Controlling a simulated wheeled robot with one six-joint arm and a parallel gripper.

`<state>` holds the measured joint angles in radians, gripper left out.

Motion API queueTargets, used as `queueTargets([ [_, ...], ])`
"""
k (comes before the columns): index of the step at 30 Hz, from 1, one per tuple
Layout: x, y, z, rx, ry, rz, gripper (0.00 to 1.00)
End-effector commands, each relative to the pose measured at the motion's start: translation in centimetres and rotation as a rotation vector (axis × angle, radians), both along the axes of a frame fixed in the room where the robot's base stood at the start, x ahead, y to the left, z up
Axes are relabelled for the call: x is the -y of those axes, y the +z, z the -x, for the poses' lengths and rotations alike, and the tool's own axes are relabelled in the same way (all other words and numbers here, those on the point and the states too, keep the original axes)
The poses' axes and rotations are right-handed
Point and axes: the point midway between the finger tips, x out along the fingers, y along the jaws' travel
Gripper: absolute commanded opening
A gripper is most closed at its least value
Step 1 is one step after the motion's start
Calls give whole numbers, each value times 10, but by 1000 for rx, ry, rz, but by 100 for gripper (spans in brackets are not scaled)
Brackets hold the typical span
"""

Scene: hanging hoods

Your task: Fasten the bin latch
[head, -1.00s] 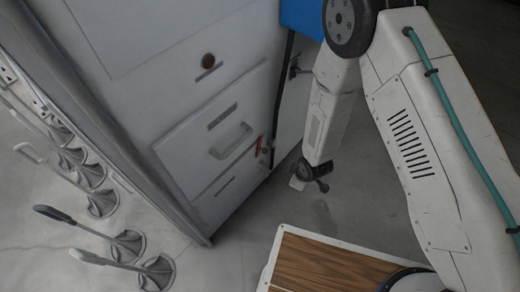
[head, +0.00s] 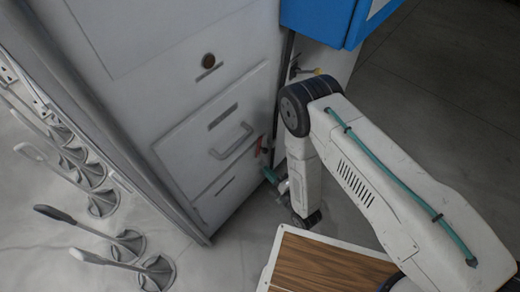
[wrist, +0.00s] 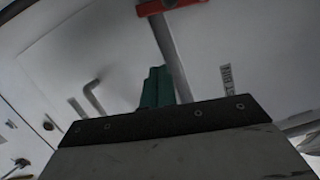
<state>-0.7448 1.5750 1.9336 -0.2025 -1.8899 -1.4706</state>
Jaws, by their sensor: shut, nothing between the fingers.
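A small red latch piece (head: 260,145) sits at the right edge of the white cabinet front, beside the lower panel with the grey handle (head: 232,141). In the wrist view the red piece (wrist: 172,7) is at the top, across a grey bar (wrist: 172,55). My gripper (head: 269,174) is just below the red piece in the head view. Its teal fingers (wrist: 157,86) are shut and empty in the wrist view, next to the grey bar and below the red piece. I cannot tell whether they touch the bar.
A blue cabinet (head: 318,20) is above and behind my arm, with a brass-coloured fitting (head: 305,72) below it. A wood-topped board (head: 315,268) is at the bottom. Several levers on round bases (head: 158,272) stand at the left. The floor between is clear.

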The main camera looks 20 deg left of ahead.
Motion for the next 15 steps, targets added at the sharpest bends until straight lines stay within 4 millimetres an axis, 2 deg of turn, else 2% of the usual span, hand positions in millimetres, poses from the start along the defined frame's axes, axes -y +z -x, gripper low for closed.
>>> queueTargets([
  [8, -10, 0, -7, 0, 1, 0, 0],
  [15, -48, -1, -35, 1, 1, -3, 0],
])
